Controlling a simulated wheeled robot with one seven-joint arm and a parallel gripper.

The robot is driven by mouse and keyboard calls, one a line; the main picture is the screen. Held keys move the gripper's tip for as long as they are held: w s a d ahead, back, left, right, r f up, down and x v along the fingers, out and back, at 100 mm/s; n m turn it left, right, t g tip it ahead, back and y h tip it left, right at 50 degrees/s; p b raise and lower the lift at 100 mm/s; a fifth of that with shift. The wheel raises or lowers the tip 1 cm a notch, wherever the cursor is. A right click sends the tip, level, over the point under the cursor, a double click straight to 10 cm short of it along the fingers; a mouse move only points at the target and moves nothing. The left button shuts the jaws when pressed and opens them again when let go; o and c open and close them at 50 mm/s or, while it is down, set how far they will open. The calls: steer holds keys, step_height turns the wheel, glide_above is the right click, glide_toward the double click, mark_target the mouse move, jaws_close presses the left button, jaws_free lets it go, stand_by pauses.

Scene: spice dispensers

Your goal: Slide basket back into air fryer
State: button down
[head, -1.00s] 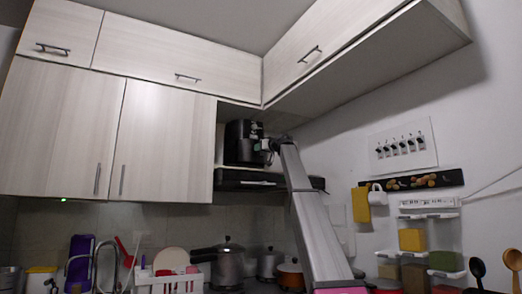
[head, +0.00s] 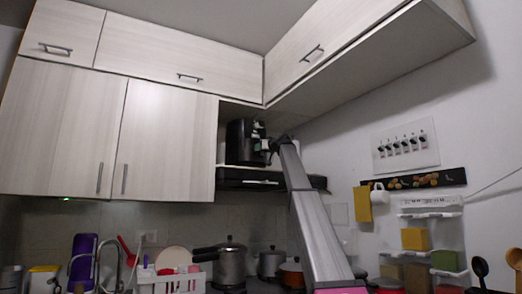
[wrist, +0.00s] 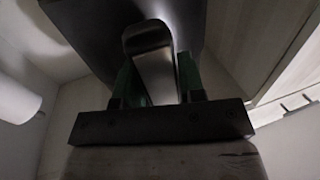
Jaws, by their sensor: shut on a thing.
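The black air fryer (head: 240,142) stands on a shelf in the corner nook, above the dark range hood. My gripper (head: 268,147) is at its right front side, at the end of my raised arm. In the wrist view my gripper (wrist: 155,88) has its green fingers on both sides of the basket's dark, shiny handle (wrist: 150,55) and is shut on it. The dark air fryer body (wrist: 90,25) fills the top of that view. How far the basket sits out of the body cannot be told, as the head view is small and my arm covers part.
The range hood (head: 250,179) lies just below the shelf. Cabinet doors (head: 165,150) border the nook on the left, and an overhead cabinet (head: 360,60) hangs above right. A white cylinder (wrist: 18,100) is at the left in the wrist view. Pots (head: 228,262) stand below.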

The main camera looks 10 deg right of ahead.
steer(key=shift+w+a, duration=0.3)
steer(key=shift+w, duration=0.5)
steer(key=c, duration=0.6)
jaws_free()
steer(key=shift+c, duration=0.2)
steer(key=v, duration=1)
steer(key=shift+s+d, duration=0.25)
steer(key=shift+s, duration=0.05)
